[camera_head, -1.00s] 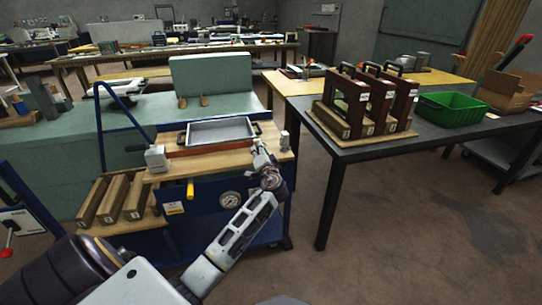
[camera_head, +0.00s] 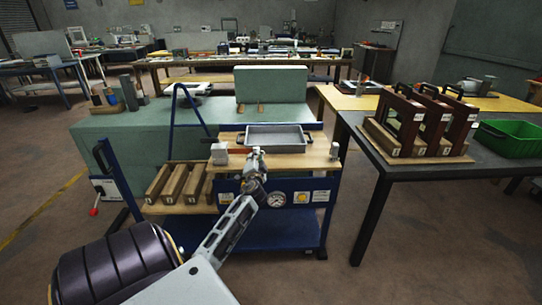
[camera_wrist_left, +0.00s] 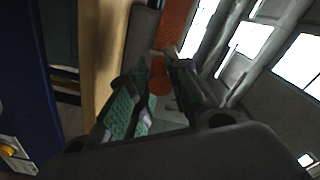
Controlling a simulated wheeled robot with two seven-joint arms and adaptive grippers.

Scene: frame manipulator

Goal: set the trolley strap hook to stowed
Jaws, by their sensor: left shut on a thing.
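The blue trolley (camera_head: 265,232) has a wooden top (camera_head: 290,161) with a grey tray (camera_head: 275,138) on it. A short length of orange strap (camera_head: 238,150) runs from a pale block (camera_head: 219,154) at the top's left to my left gripper (camera_head: 256,160). My left gripper is shut at the strap's free end, in front of the tray; the hook itself is mostly hidden by the fingers. In the left wrist view the green finger pads (camera_wrist_left: 155,98) close around it, with the orange strap (camera_wrist_left: 176,24) beyond. A small post (camera_head: 335,150) stands at the top's right end, apart from the strap.
A dark table (camera_head: 372,165) with framed pieces and a green bin (camera_head: 510,139) stands at right. Open floor lies between.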

